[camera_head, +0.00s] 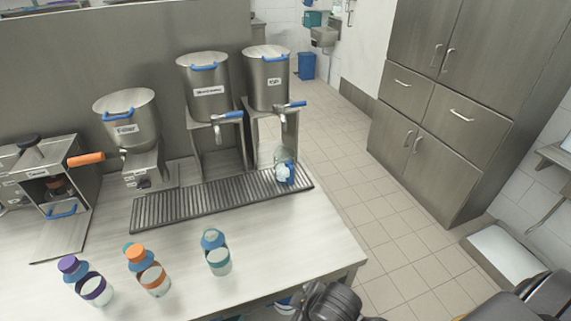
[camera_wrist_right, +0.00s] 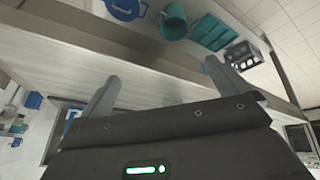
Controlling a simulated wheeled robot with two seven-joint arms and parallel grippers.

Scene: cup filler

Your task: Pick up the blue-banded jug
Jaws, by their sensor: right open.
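The blue-banded jug (camera_head: 285,172) is clear with a blue band and stands at the right end of the drip tray (camera_head: 215,200), below the right-hand steel dispenser (camera_head: 268,78). My right gripper (camera_wrist_right: 163,90) is open and empty in the right wrist view, its two fingers spread wide. The jug is not clear in that view. In the head view a dark part of my right arm shows at the bottom, past the counter's front right corner and apart from the jug. My left gripper is not in view.
More steel dispensers stand behind the drip tray. The wrist view shows a teal bucket (camera_wrist_right: 173,22) and teal bin (camera_wrist_right: 213,32) on a shelf.

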